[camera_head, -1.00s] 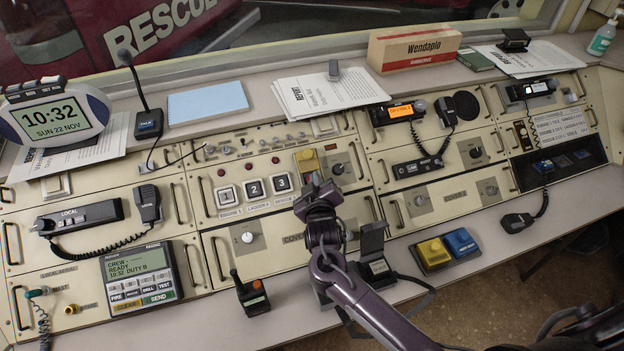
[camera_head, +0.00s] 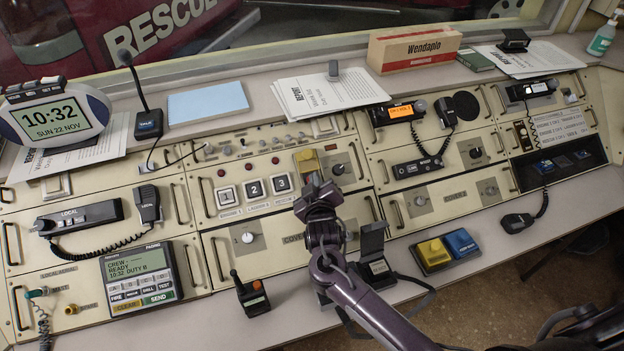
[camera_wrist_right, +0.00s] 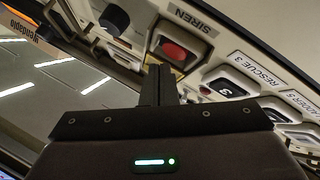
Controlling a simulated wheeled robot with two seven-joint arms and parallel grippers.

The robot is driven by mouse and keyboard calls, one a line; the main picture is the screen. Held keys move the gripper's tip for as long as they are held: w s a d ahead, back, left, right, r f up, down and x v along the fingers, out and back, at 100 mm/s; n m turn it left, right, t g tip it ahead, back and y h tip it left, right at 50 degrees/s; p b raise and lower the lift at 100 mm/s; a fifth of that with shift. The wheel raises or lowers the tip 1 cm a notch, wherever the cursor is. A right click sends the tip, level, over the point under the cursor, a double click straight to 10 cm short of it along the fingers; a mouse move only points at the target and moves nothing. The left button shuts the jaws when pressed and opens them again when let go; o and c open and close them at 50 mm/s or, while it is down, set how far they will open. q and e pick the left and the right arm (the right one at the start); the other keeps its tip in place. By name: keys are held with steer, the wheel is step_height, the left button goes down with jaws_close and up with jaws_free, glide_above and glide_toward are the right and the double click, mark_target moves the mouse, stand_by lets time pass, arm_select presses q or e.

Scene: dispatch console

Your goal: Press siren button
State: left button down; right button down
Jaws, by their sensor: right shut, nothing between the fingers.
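The siren button is a red button (camera_wrist_right: 178,52) in a pale housing under a SIREN label, at the top of the right wrist view. In the head view a raised yellow cover (camera_head: 307,160) stands at that part of the console, and my right gripper hides the button behind it. My right gripper (camera_head: 313,182) is over the console's middle, fingers shut and empty. In the right wrist view its fingertips (camera_wrist_right: 160,72) overlap the lower left edge of the button's housing; I cannot tell whether they touch it. My left gripper is not in view.
Numbered buttons (camera_head: 254,188) sit just left of the gripper. A black knob (camera_head: 338,169) is to its right. A flip-open device (camera_head: 376,262) stands close beside my right arm. A handheld radio (camera_head: 252,295) and yellow and blue buttons (camera_head: 447,251) lie along the front edge.

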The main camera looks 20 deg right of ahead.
steer(key=shift+w+f, duration=0.1)
steer(key=shift+f, duration=0.05)
stand_by(0.4)
steer(key=shift+w+f, duration=0.2)
steer(key=shift+w+f+b, duration=0.2)
steer(key=shift+f+b, duration=0.4)
steer(key=shift+b, duration=0.05)
stand_by(1.3)
steer(key=shift+r, duration=0.1)
steer(key=shift+s+r+p, duration=0.45)
steer(key=shift+r+p, duration=0.3)
steer(key=shift+p, duration=0.45)
steer(key=shift+r, duration=0.2)
steer(key=s+r+p, duration=0.1)
steer(key=r+p, duration=0.1)
steer(key=p, duration=0.1)
steer(key=s+r+p, duration=0.1)
steer(key=p, duration=0.1)
steer(key=shift+s+d+r+p, duration=0.1)
steer(key=shift+s+r+p, duration=0.25)
steer(key=shift+r+p, duration=0.05)
